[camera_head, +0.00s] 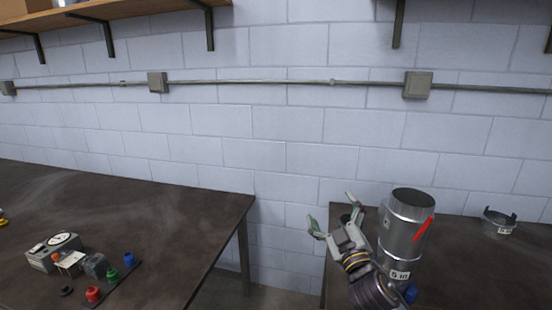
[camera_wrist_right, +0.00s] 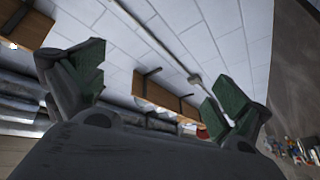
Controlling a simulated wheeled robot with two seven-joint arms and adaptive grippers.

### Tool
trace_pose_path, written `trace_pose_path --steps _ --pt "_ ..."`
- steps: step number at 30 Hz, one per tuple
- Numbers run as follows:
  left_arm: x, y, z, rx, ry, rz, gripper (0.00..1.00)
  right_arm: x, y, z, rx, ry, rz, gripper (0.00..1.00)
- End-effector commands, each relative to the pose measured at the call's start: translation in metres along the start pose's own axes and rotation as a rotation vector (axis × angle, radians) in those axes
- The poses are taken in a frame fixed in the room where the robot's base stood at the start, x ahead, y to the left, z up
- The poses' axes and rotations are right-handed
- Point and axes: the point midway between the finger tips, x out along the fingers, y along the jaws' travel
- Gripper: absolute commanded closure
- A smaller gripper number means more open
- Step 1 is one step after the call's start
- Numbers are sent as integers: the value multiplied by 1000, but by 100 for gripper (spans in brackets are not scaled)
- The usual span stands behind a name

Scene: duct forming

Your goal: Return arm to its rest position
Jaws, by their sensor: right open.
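My right gripper (camera_head: 332,214) is open and empty in the head view. It is raised at the left end of the right table, with its fingers spread toward the upper left. In the right wrist view its two green-padded fingers (camera_wrist_right: 160,90) stand wide apart with nothing between them. Whether my arm touches the duct cannot be told. My left gripper is not in view.
The right table (camera_head: 465,245) also bears a small metal collar (camera_head: 499,222) at the back right. The left table (camera_head: 120,210) holds a gauge box (camera_head: 55,252) and several small coloured parts. A gap separates the tables. A block wall (camera_head: 290,125) with a conduit stands behind.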

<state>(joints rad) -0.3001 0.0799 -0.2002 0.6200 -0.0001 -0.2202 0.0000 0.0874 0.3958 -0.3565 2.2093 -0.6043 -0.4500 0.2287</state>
Motion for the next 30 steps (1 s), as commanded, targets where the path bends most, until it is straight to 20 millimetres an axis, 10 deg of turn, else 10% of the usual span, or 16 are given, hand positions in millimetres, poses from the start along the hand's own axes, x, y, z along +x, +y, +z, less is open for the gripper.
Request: trace_pose_path --steps 15,30 --pt "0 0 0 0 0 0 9 -106 -46 137 250 -614 -81 0" --pt "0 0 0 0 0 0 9 -270 -111 204 431 -1184 -297 0"
